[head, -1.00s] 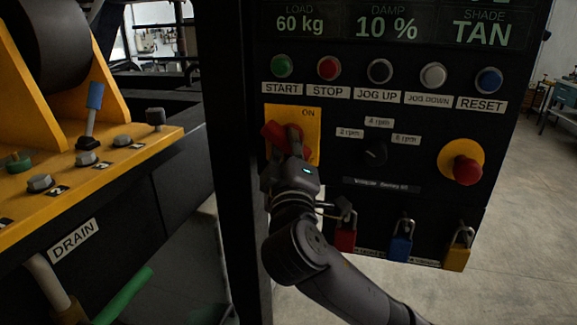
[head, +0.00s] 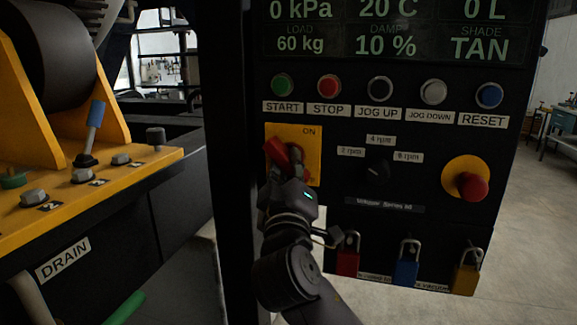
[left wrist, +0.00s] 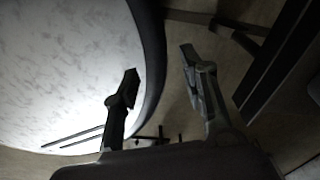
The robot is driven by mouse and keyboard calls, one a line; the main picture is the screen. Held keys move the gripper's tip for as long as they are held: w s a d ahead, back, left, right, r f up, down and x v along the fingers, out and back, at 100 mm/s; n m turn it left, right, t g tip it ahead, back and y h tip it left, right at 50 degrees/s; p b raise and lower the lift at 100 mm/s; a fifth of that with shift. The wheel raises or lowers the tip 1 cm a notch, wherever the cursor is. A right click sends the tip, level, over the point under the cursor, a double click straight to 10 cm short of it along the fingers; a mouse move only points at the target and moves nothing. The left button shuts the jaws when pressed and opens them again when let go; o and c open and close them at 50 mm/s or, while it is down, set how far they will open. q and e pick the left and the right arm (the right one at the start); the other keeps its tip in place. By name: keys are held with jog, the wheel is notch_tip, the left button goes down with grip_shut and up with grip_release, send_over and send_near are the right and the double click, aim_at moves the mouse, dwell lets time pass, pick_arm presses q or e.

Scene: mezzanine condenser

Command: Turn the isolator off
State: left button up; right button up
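The isolator is a yellow plate (head: 311,136) marked ON, on the left of the black control panel, with a red handle (head: 276,153) on it. The handle slants from upper left to lower right, partly hidden by my right gripper (head: 295,160). The right gripper's dark fingers are at the handle and seem to touch it, but I cannot tell whether they are closed around it. My left gripper shows in the left wrist view (left wrist: 160,68) with its fingers apart and nothing between them.
Above the isolator are START (head: 282,85) and STOP (head: 328,86) buttons. To its right are a rotary knob (head: 376,171) and a red emergency button (head: 472,186). Red, blue and yellow padlocks (head: 467,278) hang below. A dark post (head: 228,160) stands close left.

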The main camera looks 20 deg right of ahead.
jog(key=o, duration=0.4)
jog(key=shift+s, duration=0.15)
jog(key=v, duration=1.2)
